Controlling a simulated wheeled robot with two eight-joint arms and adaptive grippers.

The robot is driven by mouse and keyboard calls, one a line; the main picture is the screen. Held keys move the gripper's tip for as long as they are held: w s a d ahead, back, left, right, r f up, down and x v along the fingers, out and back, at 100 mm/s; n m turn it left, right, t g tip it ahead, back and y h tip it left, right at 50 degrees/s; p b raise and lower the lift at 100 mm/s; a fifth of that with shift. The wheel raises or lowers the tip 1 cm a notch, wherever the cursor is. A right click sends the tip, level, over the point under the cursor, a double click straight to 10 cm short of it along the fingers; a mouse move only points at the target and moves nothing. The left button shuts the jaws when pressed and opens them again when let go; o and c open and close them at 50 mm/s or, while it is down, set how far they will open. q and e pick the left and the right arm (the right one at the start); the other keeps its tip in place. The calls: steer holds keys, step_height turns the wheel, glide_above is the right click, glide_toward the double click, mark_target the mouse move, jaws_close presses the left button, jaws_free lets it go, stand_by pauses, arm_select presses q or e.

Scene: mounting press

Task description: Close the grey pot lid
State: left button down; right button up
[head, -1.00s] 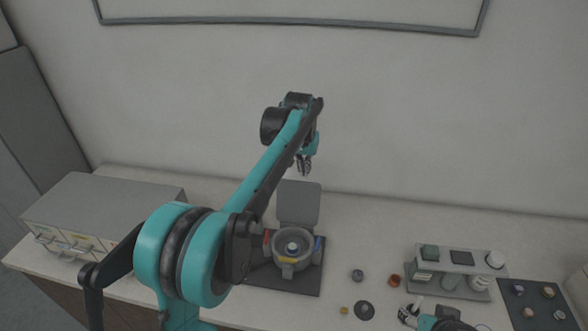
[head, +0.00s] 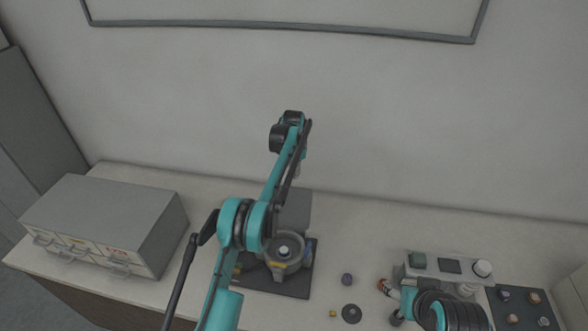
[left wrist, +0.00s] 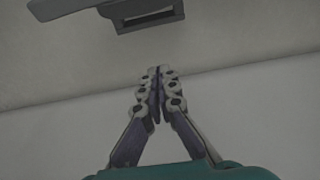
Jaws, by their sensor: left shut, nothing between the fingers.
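The grey pot lid (head: 297,210) stands raised, tilted up behind the grey pot (head: 287,262) on a dark base plate. My left arm passes in front of part of the lid and pot in the head view. My left gripper (left wrist: 158,77) is shut and empty, its fingertips together. In the head view it is mostly hidden behind its arm, high near the wall behind the lid. A grey flat part and dark slotted bracket, likely the lid's, show at the top edge of the left wrist view, apart from the fingers.
A grey drawer cabinet (head: 105,220) stands at the left. A grey stand (head: 448,268) with small items is at the right, beside a dark tray (head: 522,310) of small pieces. A dark disc (head: 351,313) and small parts lie right of the pot. The wall is close behind.

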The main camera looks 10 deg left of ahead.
mark_target(291, 203)
arm_select(q)
steer(key=shift+s+f, duration=1.65)
steer(key=shift+f, duration=0.25)
